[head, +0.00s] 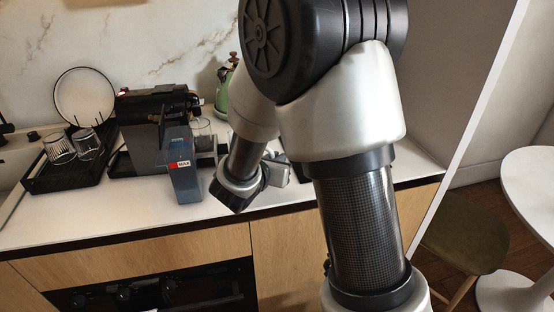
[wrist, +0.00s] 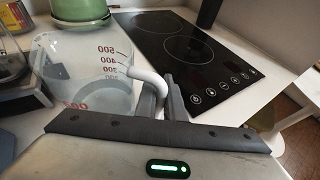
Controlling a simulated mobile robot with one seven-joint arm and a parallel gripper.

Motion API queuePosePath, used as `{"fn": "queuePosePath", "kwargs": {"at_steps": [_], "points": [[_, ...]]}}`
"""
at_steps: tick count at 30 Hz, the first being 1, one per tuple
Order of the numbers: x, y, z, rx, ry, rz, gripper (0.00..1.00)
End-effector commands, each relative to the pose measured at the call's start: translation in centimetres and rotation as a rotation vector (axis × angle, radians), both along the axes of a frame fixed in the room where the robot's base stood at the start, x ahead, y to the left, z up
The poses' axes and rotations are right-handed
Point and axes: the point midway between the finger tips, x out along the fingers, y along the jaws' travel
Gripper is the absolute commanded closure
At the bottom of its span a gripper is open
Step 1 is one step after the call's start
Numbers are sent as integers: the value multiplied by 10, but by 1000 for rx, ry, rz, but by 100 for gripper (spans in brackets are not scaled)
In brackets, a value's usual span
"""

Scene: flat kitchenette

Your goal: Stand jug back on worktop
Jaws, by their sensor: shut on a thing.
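The jug (wrist: 92,72) is a clear measuring jug with red markings and a pale handle (wrist: 152,80). It is at the left of the wrist view and looks upright, its numbers rising towards the rim. My gripper (wrist: 167,98) is shut on the handle at the jug's right side. In the head view my gripper (head: 274,172) is low over the worktop (head: 120,208), partly behind my arm, and I cannot make out the jug clearly there. Whether the jug's base touches the worktop I cannot tell.
A black hob (wrist: 190,52) lies right of the jug, and a green kettle (head: 223,98) stands behind. A blue carton (head: 184,172) stands before the coffee machine (head: 140,135), left of my gripper. A black rack (head: 66,178) holds glasses and a plate. The front worktop is clear.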

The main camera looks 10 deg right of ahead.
Motion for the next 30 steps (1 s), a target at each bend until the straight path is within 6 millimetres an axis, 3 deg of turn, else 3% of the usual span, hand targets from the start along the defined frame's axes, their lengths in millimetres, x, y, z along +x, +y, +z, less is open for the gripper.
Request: {"fn": "queuePosePath", "kwargs": {"at_steps": [7,8,11,21,30], "points": [[0,0,-3,0,-3,-1,100],[0,0,-3,1,-1,0,88],[0,0,-2,0,0,0,73],[-1,1,4,0,0,1,73],[-46,32,26,1,-2,5,73]]}}
